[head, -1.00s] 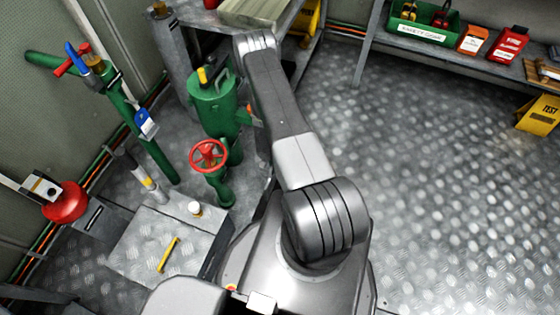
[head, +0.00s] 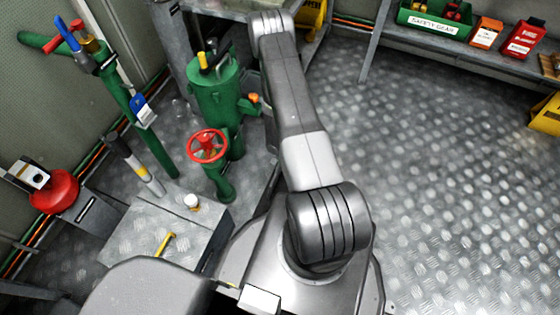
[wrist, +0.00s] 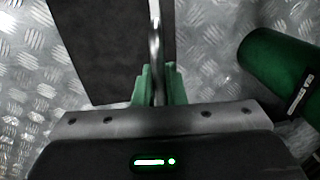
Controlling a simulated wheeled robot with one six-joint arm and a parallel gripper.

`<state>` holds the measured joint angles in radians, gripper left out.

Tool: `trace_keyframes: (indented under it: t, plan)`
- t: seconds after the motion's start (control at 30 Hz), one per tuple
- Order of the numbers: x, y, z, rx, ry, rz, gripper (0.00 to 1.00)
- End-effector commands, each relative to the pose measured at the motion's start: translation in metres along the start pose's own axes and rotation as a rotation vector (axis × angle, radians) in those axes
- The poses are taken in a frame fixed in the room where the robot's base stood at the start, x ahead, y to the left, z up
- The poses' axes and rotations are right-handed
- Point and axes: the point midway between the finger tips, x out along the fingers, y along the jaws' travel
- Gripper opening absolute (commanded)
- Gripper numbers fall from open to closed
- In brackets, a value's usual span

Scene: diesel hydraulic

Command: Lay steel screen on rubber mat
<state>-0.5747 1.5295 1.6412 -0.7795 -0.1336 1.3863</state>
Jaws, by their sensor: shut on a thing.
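My gripper (wrist: 153,88) shows in the wrist view with its green fingers closed on a thin grey metal piece, seen nearly edge-on. This looks like the steel screen (wrist: 155,40); its full shape cannot be made out. Behind and below it is a flat dark sheet, which looks like the rubber mat (wrist: 95,50), on the metal plate floor. The screen's line crosses the mat's right part in this view. I cannot tell the gap between them. In the head view my arm's far end hides the gripper, the screen and the mat.
A green cylinder (wrist: 275,65) lies close to the right of my gripper. In the head view a green vessel (head: 213,95) and a red handwheel valve (head: 207,146) stand left of my arm. A shelf (head: 455,48) holds a green safety gear box (head: 433,22). The right floor is clear.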

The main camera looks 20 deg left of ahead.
Motion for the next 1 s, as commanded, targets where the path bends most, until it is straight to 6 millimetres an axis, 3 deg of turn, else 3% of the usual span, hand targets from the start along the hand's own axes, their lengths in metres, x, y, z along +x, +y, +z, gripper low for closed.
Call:
trace_keyframes:
  t: [1.0]
  plan:
    - [0.041,0.075,-0.001,0.004,0.000,-0.402,0.00]
